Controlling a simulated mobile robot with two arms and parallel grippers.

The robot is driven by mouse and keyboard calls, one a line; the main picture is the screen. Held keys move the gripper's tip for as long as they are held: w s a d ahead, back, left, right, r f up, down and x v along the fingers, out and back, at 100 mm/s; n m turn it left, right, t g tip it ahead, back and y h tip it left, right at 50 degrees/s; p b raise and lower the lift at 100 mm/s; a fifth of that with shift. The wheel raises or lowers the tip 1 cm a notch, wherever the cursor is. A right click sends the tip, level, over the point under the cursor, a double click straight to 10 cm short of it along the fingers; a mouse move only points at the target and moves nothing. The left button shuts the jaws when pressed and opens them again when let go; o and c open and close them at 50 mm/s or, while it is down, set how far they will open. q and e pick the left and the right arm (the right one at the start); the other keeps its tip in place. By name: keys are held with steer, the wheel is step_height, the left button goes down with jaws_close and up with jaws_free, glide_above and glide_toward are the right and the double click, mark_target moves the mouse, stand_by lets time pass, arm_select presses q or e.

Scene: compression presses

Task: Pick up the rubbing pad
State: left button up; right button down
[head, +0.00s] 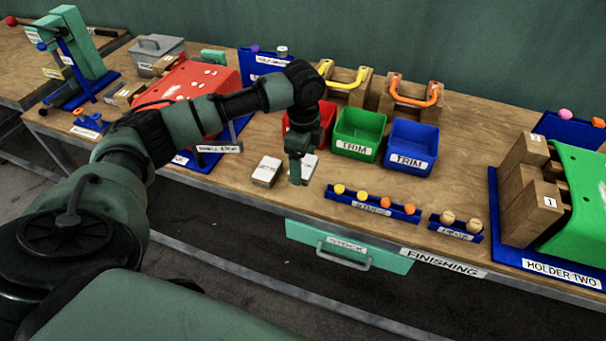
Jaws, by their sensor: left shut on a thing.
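My left gripper (296,179) points down over the front middle of the bench and is shut on a pale block (309,166), which I take to be the rubbing pad. The fingers hide part of this block, and I cannot tell whether it still touches the bench top. A similar pale block (267,171) lies on the bench just left of the gripper, apart from it. My right gripper is not in view.
Red, green (358,136) and blue (411,147) bins stand behind the gripper. A blue rack (374,206) with yellow and orange knobs is to the right. A red press form (190,90) is at left, a green one (577,190) at far right. A green drawer (346,247) hangs below the bench edge.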

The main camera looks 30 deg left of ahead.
mark_target(303, 164)
arm_select(q)
step_height(303, 164, up, 15)
steer(key=b, duration=0.1)
steer(key=shift+f, duration=0.2)
